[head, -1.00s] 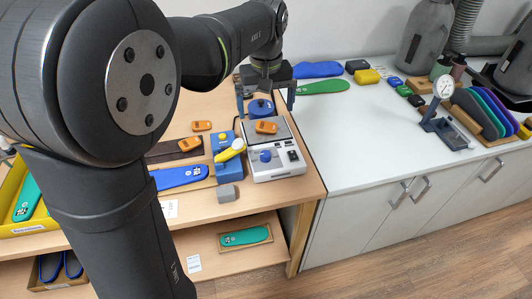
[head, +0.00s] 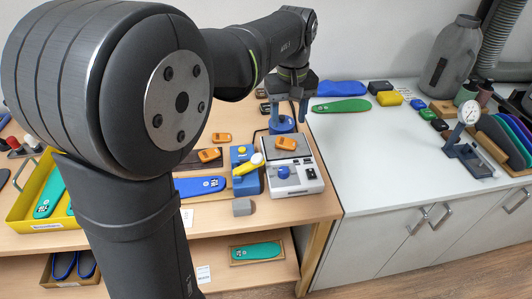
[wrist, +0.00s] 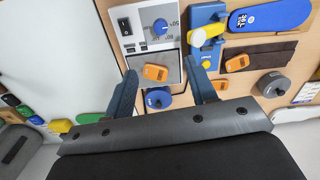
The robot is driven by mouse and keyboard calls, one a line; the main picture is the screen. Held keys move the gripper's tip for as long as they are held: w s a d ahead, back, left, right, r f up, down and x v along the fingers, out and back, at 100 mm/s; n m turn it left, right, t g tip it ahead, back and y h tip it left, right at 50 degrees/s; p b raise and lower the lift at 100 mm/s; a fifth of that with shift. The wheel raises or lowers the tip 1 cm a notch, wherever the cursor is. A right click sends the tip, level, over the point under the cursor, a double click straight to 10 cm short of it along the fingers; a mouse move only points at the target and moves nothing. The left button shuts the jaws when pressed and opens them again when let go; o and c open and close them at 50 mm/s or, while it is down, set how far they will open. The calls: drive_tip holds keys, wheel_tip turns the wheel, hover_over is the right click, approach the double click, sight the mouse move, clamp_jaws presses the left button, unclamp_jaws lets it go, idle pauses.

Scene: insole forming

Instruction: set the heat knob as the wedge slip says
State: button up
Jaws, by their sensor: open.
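The heat knob is a blue dial (head: 283,172) on the front of a white and grey heater box (head: 311,187). In the wrist view the dial (wrist: 160,27) has printed marks beside it; I cannot read its setting exactly. An orange piece (head: 286,143) lies on the box's grey plate. My gripper (head: 288,112) is open and empty, above the back of the box near a round blue item (head: 283,125). In the wrist view its fingers (wrist: 162,70) are spread either side of that orange piece, apart from the dial. I cannot tell which paper is the wedge slip.
A blue block with a yellow handle (head: 248,164) stands left of the box. More orange pieces (head: 208,155) and a blue insole (head: 199,187) lie further left.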

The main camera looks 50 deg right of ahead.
sight(284, 169)
wheel_tip(284, 169, down, 19)
drive_tip(key=n, duration=0.5)
drive_tip(key=shift+w+r+y, duration=0.1)
drive_tip(key=shift+w+y, duration=0.05)
drive_tip(key=shift+y, duration=0.15)
drive_tip(key=c, duration=1)
